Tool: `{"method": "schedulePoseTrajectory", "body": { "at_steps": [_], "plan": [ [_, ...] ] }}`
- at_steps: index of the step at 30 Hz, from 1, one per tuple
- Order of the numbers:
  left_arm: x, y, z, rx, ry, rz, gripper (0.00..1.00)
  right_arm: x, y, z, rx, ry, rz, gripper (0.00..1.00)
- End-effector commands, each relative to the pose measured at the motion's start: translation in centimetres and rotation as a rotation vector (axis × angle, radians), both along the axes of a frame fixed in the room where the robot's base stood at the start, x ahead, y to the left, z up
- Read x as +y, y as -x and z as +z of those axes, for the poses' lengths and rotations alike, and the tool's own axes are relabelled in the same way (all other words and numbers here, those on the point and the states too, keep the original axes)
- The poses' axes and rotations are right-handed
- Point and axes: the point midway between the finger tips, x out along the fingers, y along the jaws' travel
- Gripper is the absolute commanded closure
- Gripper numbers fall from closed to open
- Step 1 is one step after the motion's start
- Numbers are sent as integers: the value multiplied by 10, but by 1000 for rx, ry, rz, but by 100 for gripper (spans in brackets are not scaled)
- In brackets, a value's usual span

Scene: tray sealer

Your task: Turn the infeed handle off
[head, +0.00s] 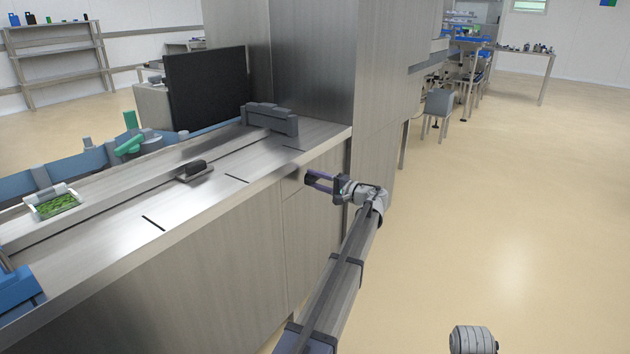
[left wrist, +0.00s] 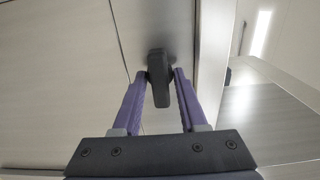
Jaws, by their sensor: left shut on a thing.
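The infeed handle (left wrist: 159,92) is a small dark lever on the pale cabinet face. In the left wrist view it lies between the two purple fingers of my left gripper (left wrist: 161,75), with its long side running up and down the picture. The fingers are shut on it near their tips. In the head view my left gripper (head: 313,180) reaches the cabinet front below the worktop's right end, and the handle itself cannot be made out there. My right gripper is not in view.
The metal worktop (head: 110,240) carries a dark block (head: 193,169), a tray with green contents (head: 57,204) and a grey bar-shaped unit (head: 270,119). A tall cabinet (head: 378,90) rises behind my left gripper. The floor (head: 500,220) to the right is clear.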

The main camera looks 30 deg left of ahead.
Motion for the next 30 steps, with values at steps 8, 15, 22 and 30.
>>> {"method": "schedulePoseTrajectory", "body": {
  "at_steps": [8,15,22,30],
  "plan": [
    [-1,0,0,0,1,-1,47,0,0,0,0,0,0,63],
    [-1,0,0,0,1,-1,45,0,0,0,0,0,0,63],
    [-26,2,0,0,0,-4,45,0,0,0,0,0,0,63],
    [-66,5,0,0,1,-4,45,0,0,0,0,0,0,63]
  ]
}}
